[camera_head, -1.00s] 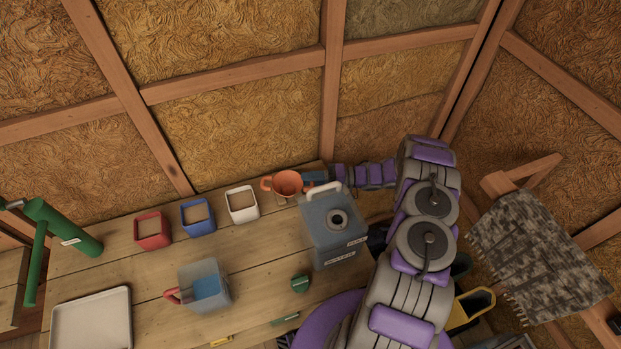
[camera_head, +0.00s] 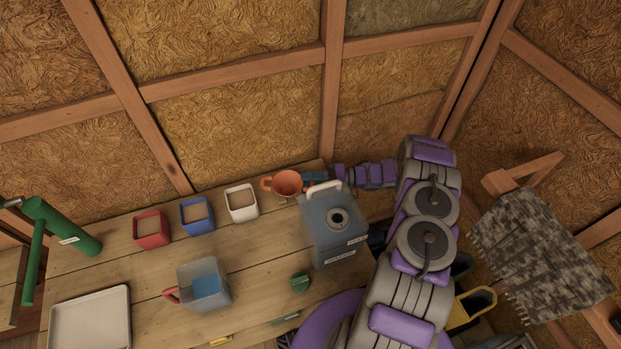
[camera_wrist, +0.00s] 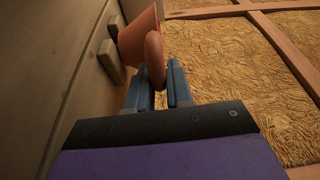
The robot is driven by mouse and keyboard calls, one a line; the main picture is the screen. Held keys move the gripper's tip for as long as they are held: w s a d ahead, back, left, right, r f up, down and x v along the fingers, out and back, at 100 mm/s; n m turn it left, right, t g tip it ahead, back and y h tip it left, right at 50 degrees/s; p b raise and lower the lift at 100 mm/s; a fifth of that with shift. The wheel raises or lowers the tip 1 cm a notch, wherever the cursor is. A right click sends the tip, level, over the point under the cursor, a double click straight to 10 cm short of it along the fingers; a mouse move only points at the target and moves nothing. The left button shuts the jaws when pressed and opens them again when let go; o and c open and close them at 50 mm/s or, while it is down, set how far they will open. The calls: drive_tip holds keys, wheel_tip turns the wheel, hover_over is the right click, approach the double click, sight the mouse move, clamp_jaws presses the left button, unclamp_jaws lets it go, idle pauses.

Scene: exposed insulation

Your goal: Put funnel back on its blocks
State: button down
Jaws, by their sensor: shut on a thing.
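The orange funnel (camera_head: 286,183) is at the back of the workbench, beside the grey-blue can. It has loop handles. My gripper (camera_head: 312,178) reaches it from the right. In the wrist view the blue fingers (camera_wrist: 160,88) are shut on the near handle of the funnel (camera_wrist: 138,38). Two small wooden blocks, one nearer (camera_wrist: 110,62) and one farther (camera_wrist: 113,28), stand on the bench surface right beside the funnel. The funnel's narrow end is hidden, so I cannot tell whether it rests on the blocks.
The grey-blue can (camera_head: 332,240) with a white handle stands close in front of my gripper. White (camera_head: 242,204), blue (camera_head: 197,216) and red (camera_head: 152,230) square containers line the bench to the left. A clear jug (camera_head: 205,286), a green cap (camera_head: 300,284) and a tray (camera_head: 90,320) are nearer.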

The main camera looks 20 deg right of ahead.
idle(0.3)
drive_tip(key=c, duration=0.9)
unclamp_jaws()
drive_tip(key=shift+c, duration=0.2)
drive_tip(key=p+v, duration=0.1)
drive_tip(key=v, duration=1.1)
drive_tip(key=shift+p, duration=0.35)
drive_tip(key=shift+w+f, duration=0.1)
drive_tip(key=shift+f, duration=0.05)
